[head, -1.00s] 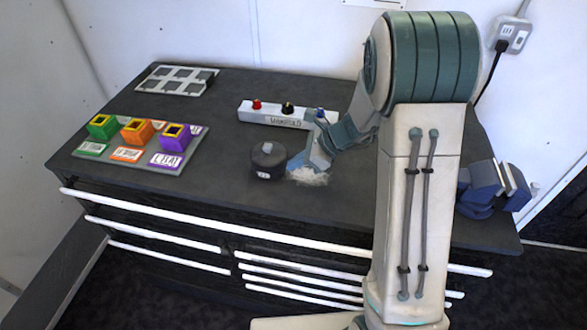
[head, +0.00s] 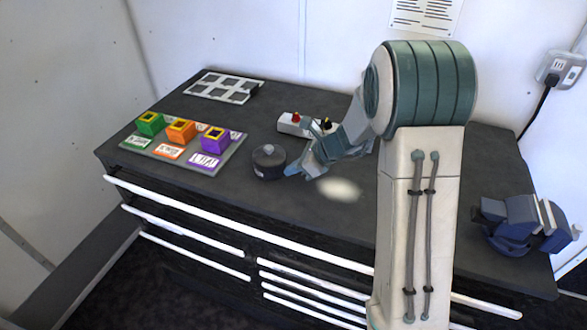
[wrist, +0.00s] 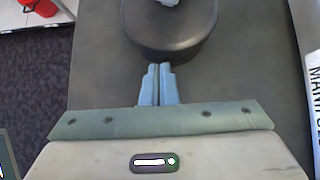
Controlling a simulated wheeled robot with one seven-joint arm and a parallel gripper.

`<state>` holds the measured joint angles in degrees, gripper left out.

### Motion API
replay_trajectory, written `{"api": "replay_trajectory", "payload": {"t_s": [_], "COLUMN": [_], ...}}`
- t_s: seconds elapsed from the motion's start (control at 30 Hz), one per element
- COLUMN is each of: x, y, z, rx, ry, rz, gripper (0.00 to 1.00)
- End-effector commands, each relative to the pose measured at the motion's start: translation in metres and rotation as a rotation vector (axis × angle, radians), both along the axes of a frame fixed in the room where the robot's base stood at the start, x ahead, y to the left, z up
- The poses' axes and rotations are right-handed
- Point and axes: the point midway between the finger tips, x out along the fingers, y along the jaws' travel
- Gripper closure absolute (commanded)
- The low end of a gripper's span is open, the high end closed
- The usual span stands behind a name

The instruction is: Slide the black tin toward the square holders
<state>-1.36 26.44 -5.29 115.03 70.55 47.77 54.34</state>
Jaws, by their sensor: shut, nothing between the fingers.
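The black tin (head: 268,163) is round with a grey knob on its lid and stands on the dark bench top. In the wrist view the tin (wrist: 170,40) sits just beyond my fingertips. My gripper (head: 291,172) is shut and empty, close to the tin's right side; in the wrist view its blue fingers (wrist: 158,70) are together at the tin's edge, touching or nearly so. The square holders, green (head: 150,124), orange (head: 181,131) and purple (head: 215,139), stand on a grey labelled board (head: 238,146) to the left of the tin.
A white manifold block (head: 290,124) with coloured knobs lies behind my gripper, partly hidden by my arm. A grey grid tray (head: 225,87) is at the back left. A blue vise (head: 515,224) is at the right. The bench between tin and board is clear.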

Motion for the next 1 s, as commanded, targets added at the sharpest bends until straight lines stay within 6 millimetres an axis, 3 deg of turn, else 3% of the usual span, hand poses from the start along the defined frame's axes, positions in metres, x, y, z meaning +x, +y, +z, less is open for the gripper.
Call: {"api": "replay_trajectory", "payload": {"t_s": [0.17,0.3,0.63,1.0], "x": [-0.004,-0.011,-0.03,-0.038], "y": [-0.012,-0.036,-0.084,-0.1], "z": [0.0,-0.001,0.053,0.071], "rx": [0.0,-0.001,-0.001,-0.001], "ry": [-0.001,0.001,-0.004,0.0], "rz": [0.001,0.002,0.001,0.006], "gripper": [1.0,1.0,1.0,1.0]}}
